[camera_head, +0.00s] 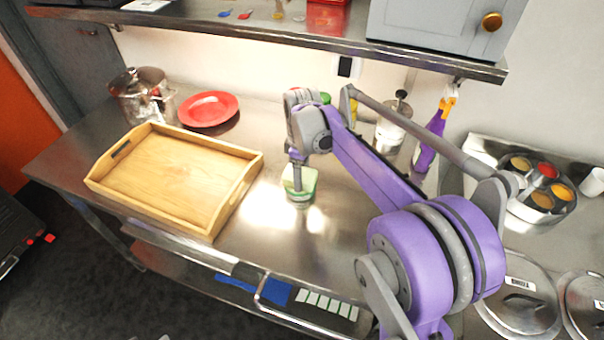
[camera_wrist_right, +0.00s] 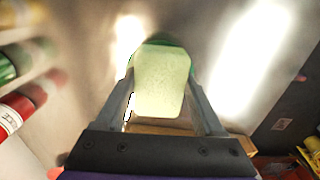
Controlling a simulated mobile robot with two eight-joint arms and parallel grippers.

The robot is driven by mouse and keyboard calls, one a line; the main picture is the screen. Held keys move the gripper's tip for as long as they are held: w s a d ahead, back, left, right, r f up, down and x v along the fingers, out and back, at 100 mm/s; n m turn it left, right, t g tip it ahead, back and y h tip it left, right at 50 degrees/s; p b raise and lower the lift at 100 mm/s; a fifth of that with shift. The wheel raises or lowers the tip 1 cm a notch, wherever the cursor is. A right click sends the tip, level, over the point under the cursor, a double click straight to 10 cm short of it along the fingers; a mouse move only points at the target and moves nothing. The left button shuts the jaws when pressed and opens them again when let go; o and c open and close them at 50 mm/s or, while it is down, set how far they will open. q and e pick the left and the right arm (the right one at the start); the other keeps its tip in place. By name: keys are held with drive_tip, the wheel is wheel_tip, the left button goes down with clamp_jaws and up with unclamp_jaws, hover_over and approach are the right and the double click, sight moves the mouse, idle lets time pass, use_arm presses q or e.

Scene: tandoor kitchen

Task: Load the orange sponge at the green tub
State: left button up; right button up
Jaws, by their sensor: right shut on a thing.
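My right gripper (camera_head: 298,164) points down over the middle of the steel counter. It is shut on a pale green thing (camera_head: 300,186), light on its upper part and greener at its lower edge. In the right wrist view the pale yellow-green thing (camera_wrist_right: 161,82) sits between the two fingers, with a darker green edge around its far side. I cannot tell whether it is a tub or a sponge, nor whether it touches the counter. I see no clearly orange sponge. My left gripper is out of view.
A wooden tray (camera_head: 165,180) lies left of the gripper, with a red plate (camera_head: 208,109) and a steel pot (camera_head: 143,96) behind. A purple spray bottle (camera_head: 432,138) and a round spice tin (camera_head: 540,188) stand right. A shelf (camera_head: 270,27) overhangs the back.

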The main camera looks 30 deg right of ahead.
idle(0.3)
drive_tip(key=shift+r+p, duration=1.8)
drive_tip(key=shift+r, duration=1.75)
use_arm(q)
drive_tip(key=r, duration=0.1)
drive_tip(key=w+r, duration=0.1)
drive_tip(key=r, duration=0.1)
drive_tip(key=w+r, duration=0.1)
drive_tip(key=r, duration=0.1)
use_arm(e)
drive_tip(key=shift+f, duration=0.1)
